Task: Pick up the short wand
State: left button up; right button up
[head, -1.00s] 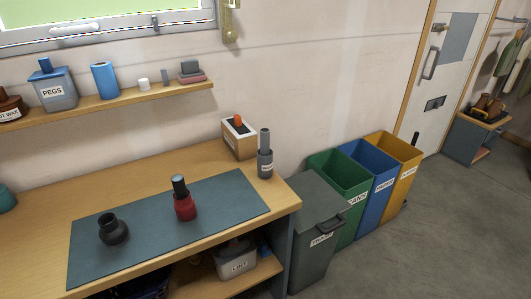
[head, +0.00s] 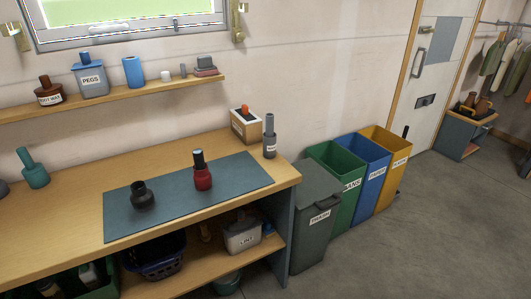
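I cannot tell for sure which thing is the short wand. A grey rod (head: 269,121) stands upright in a dark labelled holder (head: 270,149) at the bench's right end. A red piece with a black upright top (head: 202,171) and a dark round piece with a short neck (head: 142,196) stand on the blue-grey mat (head: 235,172). A teal piece with a neck (head: 34,170) stands at the bench's left. A small grey cylinder (head: 183,70) stands on the wall shelf. Neither of my grippers is in view.
The wooden bench (head: 85,168) has a lower shelf with a lint box (head: 241,236) and a dark basket (head: 155,258). A grey bin (head: 317,220) and green, blue and yellow bins stand right of it. The floor (head: 440,225) at right is open.

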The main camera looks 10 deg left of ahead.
aim_at(270, 117)
jog(key=u, duration=0.15)
jog(key=k, duration=0.45)
jog(key=z, duration=1.3)
jog(key=i, duration=0.95)
jog(key=z, duration=0.45)
jog(key=i, duration=1.05)
jog(key=u, duration=1.25)
jog(key=i, duration=0.9)
jog(key=u, duration=0.95)
